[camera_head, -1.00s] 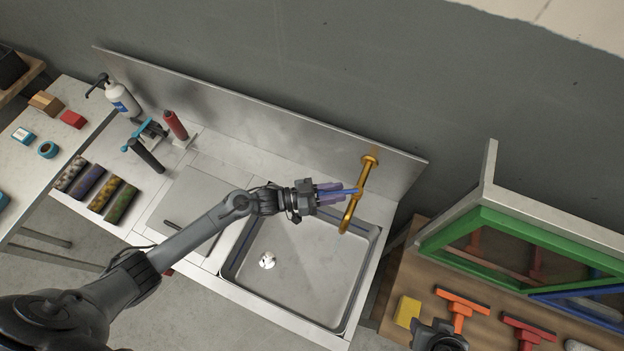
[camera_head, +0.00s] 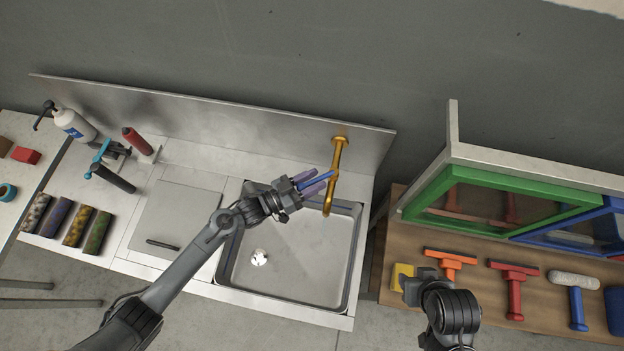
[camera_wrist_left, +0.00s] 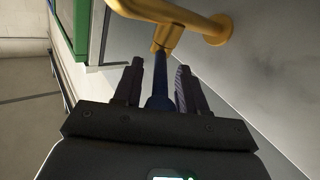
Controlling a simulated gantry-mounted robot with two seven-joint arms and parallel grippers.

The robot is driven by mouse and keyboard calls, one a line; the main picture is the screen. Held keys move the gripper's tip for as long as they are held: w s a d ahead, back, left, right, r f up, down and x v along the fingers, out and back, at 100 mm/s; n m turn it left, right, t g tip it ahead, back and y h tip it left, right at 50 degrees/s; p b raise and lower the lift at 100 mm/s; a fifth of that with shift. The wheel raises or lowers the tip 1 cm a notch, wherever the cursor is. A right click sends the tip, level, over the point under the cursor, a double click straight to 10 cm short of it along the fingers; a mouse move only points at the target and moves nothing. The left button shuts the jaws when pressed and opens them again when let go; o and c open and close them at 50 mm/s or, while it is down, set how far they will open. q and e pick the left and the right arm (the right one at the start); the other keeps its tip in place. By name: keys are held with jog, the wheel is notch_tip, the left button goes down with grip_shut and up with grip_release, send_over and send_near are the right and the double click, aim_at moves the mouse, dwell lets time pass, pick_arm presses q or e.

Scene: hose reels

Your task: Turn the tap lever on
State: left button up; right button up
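The gold tap (camera_head: 337,160) is fixed at the back wall of the sink, and its spout reaches over the basin. It fills the top of the left wrist view (camera_wrist_left: 165,12). A blue lever (camera_wrist_left: 158,88) hangs from a gold collar on the tap. My left gripper (camera_head: 318,184) is at the tap, over the basin's back edge. In the left wrist view its two dark fingers (camera_wrist_left: 158,78) stand open on either side of the lever, with gaps visible. My right gripper (camera_head: 416,288) is low over the wooden bench; its fingers are not clear.
The steel sink basin (camera_head: 290,262) lies below my left arm. A soap bottle (camera_head: 75,125) and a red cylinder (camera_head: 137,141) stand to the left. Squeegees, one orange (camera_head: 450,262), and a green-framed window (camera_head: 425,202) are on the right.

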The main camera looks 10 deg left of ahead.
pick_arm(q)
jog(key=shift+a, duration=0.1)
jog(key=b+v, duration=0.2)
jog(key=v, duration=0.8)
jog(key=shift+s+a, duration=0.2)
jog(key=shift+s, duration=0.05)
